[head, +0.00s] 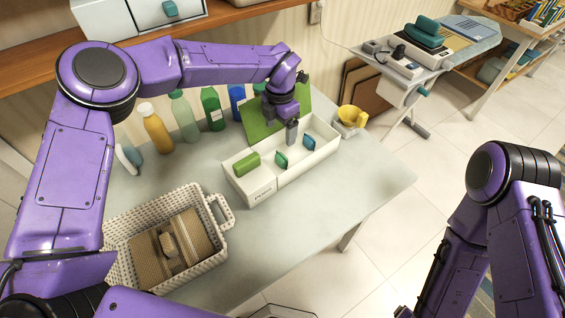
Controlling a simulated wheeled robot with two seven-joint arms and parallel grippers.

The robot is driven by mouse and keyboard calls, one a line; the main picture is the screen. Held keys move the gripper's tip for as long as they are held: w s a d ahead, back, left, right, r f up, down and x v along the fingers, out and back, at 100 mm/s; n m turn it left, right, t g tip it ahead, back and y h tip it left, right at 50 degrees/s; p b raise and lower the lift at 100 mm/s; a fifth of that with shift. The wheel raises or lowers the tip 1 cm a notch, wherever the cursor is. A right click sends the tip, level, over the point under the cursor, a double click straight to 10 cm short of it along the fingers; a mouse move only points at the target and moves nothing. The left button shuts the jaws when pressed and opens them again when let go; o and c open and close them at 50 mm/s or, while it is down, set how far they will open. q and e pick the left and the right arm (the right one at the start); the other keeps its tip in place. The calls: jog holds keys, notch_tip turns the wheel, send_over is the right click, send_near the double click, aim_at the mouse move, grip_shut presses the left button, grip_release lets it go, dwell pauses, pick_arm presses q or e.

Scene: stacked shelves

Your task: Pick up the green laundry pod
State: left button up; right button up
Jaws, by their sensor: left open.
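A white box (263,187) with a raised green lid stands on the table. Inside lie a lime-green block-like piece (246,163) at the left, a green pod (281,160) in the middle and a blue-teal pod (309,142) at the right. My left gripper (292,133) points down over the box, open, just above and behind the space between the middle and right pods. It appears apart from both pods; its exact height is hard to tell. My right arm shows at the lower right, its gripper out of view.
Several bottles, including a yellow one (156,130), line the table's back left. A woven basket (125,232) with folded brown cloth stands front left. A yellow cup (350,116) is right of the box. The table's front right is clear.

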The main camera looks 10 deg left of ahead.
aim_at(282, 156)
pick_arm(q)
notch_tip(282, 156, down, 12)
jog(key=p, duration=0.3)
jog(key=shift+d+f, duration=0.1)
jog(key=shift+f, duration=0.4)
jog(key=c, duration=1)
pick_arm(e)
jog(key=shift+w+r, duration=0.15)
jog(key=shift+r, duration=0.6)
